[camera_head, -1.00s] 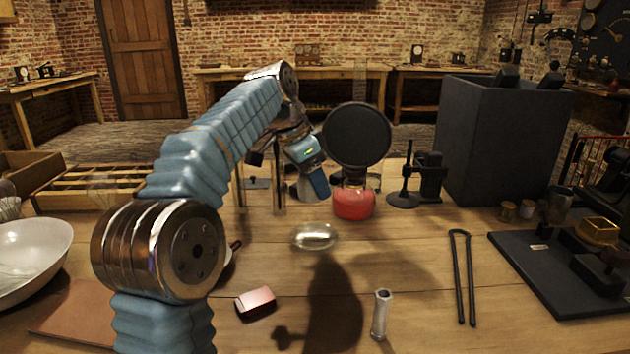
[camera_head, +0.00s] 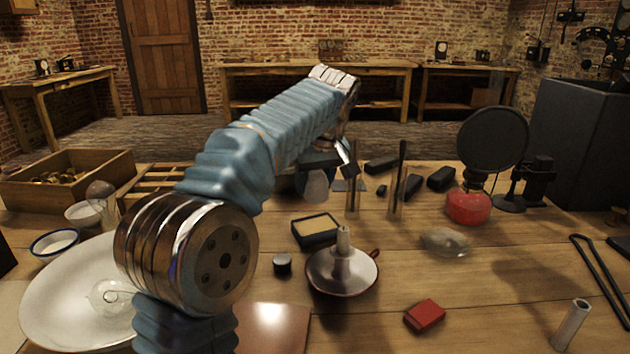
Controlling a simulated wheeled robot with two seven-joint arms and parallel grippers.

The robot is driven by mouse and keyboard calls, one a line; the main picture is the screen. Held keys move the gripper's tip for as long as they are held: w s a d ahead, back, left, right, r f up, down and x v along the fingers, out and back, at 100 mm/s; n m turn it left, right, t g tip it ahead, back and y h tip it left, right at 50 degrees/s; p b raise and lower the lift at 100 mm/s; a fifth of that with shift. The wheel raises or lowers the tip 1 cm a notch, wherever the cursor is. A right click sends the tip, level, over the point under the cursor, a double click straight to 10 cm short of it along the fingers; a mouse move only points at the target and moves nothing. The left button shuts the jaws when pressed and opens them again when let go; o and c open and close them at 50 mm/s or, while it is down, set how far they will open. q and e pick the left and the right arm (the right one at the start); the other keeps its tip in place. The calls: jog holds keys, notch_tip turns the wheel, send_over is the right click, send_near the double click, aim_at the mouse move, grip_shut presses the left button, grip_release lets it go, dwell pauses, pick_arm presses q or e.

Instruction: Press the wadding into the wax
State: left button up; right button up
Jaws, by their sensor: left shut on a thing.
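A low dark box with a flat tan surface (camera_head: 317,226), perhaps the wax, sits on the table nearer to me, below the gripper in the picture. The gripper and the pale thing look apart from it. My right gripper is not in view.
A candle (camera_head: 343,241) stands in a dish (camera_head: 367,270) near the dark box. A small dark cylinder (camera_head: 282,263), a red block (camera_head: 425,315) and two upright rods (camera_head: 398,180) are around it.

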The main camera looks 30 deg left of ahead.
aim_at(314, 197)
pick_arm(q)
jog(key=shift+f, duration=0.65)
notch_tip(314, 197, down, 3)
jog(key=shift+f+b, duration=0.15)
jog(key=shift+b, duration=0.7)
jog(key=shift+f+b, duration=0.5)
jog(key=shift+f, duration=0.1)
jog(key=shift+f+b, duration=0.4)
jog(key=shift+f, duration=0.15)
dwell(0.3)
notch_tip(314, 197, up, 3)
jog(key=p, duration=0.2)
jog(key=shift+p, duration=0.35)
notch_tip(314, 197, up, 2)
jog(key=shift+p, duration=0.55)
jog(key=shift+r, duration=1)
